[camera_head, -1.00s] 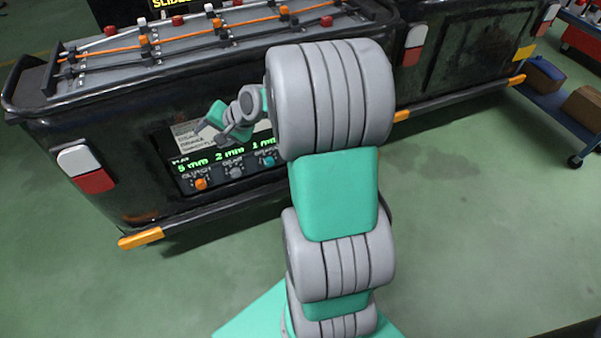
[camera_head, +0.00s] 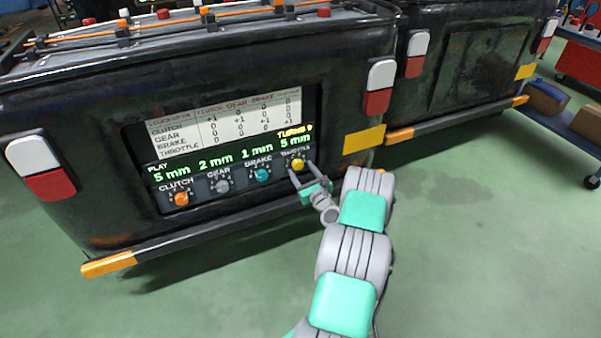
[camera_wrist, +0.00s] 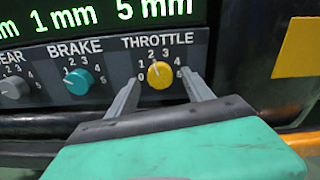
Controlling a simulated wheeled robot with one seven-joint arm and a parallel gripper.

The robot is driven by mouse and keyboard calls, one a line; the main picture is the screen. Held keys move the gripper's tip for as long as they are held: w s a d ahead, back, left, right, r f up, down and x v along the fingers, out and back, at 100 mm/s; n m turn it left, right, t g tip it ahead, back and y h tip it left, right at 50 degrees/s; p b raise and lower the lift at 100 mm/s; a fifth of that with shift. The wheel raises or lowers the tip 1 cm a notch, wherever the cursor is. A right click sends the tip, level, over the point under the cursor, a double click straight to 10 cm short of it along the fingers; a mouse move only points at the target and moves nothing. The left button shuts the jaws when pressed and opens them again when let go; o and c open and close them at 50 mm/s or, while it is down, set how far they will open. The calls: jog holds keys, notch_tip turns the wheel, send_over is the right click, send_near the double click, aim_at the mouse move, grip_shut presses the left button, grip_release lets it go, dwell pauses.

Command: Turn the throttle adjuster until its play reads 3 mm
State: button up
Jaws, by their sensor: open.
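The throttle adjuster is a yellow knob (camera_head: 298,164) at the right end of the panel row. The wrist view shows this yellow knob (camera_wrist: 160,75) under the label THROTTLE, its pale mark pointing up and slightly left, near the 2. The play display (camera_head: 230,157) reads 5 mm above the throttle; the wrist view's display (camera_wrist: 155,9) shows the same. My gripper (camera_head: 303,169) is at the panel in front of the throttle knob. In the wrist view, my gripper (camera_wrist: 160,80) is open, one finger on each side of the knob, with gaps showing; contact is not visible.
The clutch knob (camera_head: 181,199), gear knob (camera_head: 222,185) and brake knob (camera_head: 262,174) lie to the left; the brake knob (camera_wrist: 79,81) is close to my left finger. The chart (camera_head: 225,120) is above, with "TURNS 9". An orange-tipped bumper (camera_head: 108,264) runs below. Green floor is clear.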

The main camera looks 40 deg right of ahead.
jog(key=shift+x, duration=0.8)
jog(key=shift+c, duration=0.3)
grip_shut()
